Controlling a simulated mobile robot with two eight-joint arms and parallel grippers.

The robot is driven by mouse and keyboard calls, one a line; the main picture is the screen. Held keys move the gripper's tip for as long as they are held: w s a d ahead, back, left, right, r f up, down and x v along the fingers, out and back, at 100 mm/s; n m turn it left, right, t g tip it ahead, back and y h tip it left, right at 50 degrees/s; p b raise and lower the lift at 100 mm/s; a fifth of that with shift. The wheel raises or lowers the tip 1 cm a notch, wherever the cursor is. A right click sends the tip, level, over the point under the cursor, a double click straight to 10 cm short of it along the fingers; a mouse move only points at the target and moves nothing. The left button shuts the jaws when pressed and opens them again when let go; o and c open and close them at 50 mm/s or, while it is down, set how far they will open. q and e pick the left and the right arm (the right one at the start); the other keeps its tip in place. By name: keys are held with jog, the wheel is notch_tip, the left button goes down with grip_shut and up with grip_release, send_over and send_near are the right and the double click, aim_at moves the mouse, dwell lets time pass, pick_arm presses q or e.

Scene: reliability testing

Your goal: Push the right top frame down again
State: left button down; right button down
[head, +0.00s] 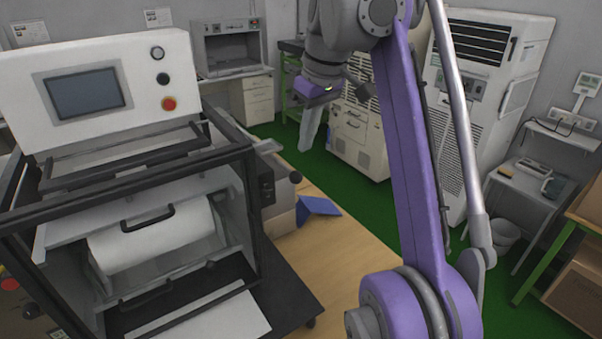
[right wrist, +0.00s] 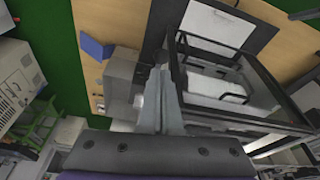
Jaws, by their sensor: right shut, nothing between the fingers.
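The machine (head: 120,60) stands at the left of the head view, with a screen, buttons and an open front. A dark top frame (head: 125,183) surrounds its upper opening; which part is the right top frame I cannot tell. Dark bars of the frame also show in the right wrist view (right wrist: 245,122). My right gripper (head: 308,138) is raised beyond the machine's right side, shut and empty, pointing down. It appears apart from the frame in the head view. In the right wrist view the shut fingers (right wrist: 164,85) overlap the machine's side; contact cannot be told. My left gripper is not in view.
The wooden table (head: 335,235) has bare room right of the machine, with a blue object (head: 318,207) on it. A white roll (head: 150,240) sits inside the machine. A tall white unit (head: 490,100) and a side table (head: 520,195) stand at the right.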

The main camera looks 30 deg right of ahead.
aim_at(298, 173)
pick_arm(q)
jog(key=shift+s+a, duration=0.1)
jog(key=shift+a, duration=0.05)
pick_arm(e)
jog(key=shift+s+a, duration=0.1)
jog(key=shift+a, duration=0.15)
jog(key=x, duration=0.6)
jog(key=shift+d+f+b, duration=0.1)
jog(key=shift+f+b, duration=0.05)
jog(key=shift+b, duration=0.2)
jog(key=shift+w+f, duration=0.3)
jog(key=shift+s+f, duration=0.1)
jog(key=shift+s, duration=0.1)
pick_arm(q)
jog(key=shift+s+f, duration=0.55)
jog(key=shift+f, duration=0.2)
pick_arm(e)
jog(key=shift+w, duration=0.1)
